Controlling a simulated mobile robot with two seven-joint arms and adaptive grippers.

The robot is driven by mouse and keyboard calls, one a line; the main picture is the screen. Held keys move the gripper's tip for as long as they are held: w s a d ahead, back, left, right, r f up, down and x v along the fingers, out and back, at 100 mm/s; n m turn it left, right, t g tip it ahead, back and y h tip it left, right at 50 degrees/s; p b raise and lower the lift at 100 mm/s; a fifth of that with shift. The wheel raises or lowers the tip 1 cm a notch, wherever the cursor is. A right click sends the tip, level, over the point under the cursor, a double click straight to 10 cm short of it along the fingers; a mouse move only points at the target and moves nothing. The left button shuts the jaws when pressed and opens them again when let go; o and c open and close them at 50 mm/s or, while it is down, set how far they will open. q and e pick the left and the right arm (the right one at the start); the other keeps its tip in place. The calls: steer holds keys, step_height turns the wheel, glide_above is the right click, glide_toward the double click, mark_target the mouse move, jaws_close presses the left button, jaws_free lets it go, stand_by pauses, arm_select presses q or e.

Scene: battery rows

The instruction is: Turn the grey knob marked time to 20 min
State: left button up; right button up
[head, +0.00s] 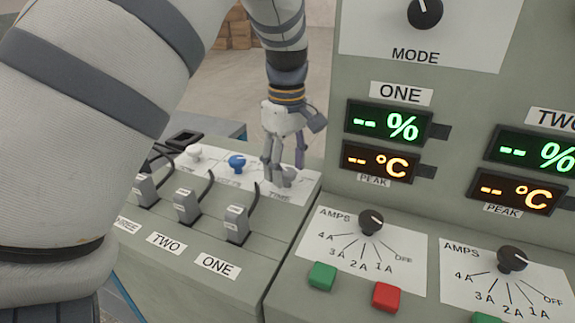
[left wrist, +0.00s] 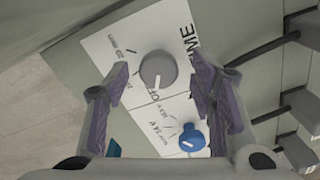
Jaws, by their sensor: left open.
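The grey knob marked TIME (left wrist: 158,70) sits on a white label on the sloping panel. In the left wrist view its white pointer line points toward the OFF mark; the minute marks beside it are small and partly blurred. My left gripper (left wrist: 160,66) is open, its two fingers on either side of the grey knob, with gaps showing on both sides. In the head view the same gripper (head: 284,174) points down over the grey knob (head: 284,180), which its fingers partly hide. My right gripper is not in view.
A blue knob (left wrist: 192,138) stands close by on the same panel, near one finger. A white knob (head: 193,153) is farther left. Several grey levers (head: 237,223) with black cables stand in front. The tall panel with displays (head: 388,122) rises to the right.

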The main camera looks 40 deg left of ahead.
arm_select(q)
steer(key=shift+f, duration=0.2)
steer(key=c, duration=1.1)
steer(key=shift+c, duration=0.2)
